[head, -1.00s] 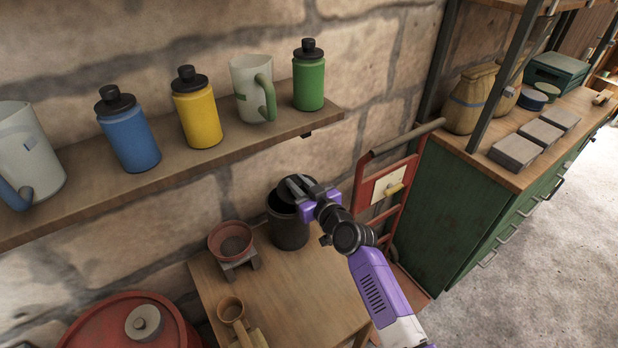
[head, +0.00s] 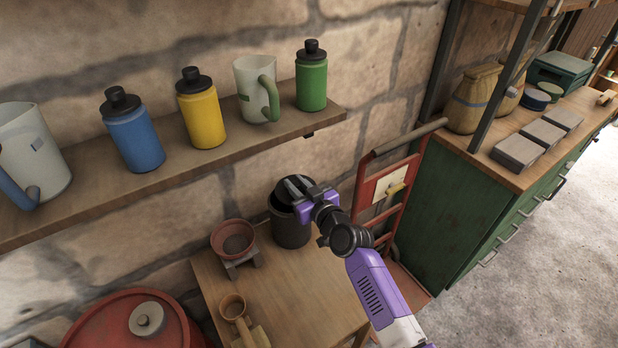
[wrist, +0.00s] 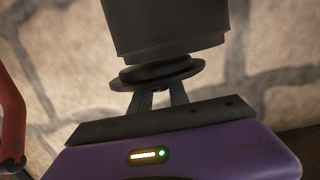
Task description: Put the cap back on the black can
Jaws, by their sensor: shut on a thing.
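The black can (head: 290,230) stands upright on the small wooden table, near the wall. My gripper (head: 296,188) is over its top, coming from the right. In the wrist view my gripper (wrist: 157,98) is shut on the cap (wrist: 158,74), a dark round piece with a wider flange. The can (wrist: 165,30) fills the top of that view, and the cap lies between its mouth and my fingers. In the head view the cap (head: 291,180) is over the can's mouth, partly hidden by my fingers. I cannot tell whether cap and can touch.
A red drum (head: 110,325) is at lower left. The bottle shelf (head: 200,155) hangs above; a red hand truck (head: 385,200) stands close on the right.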

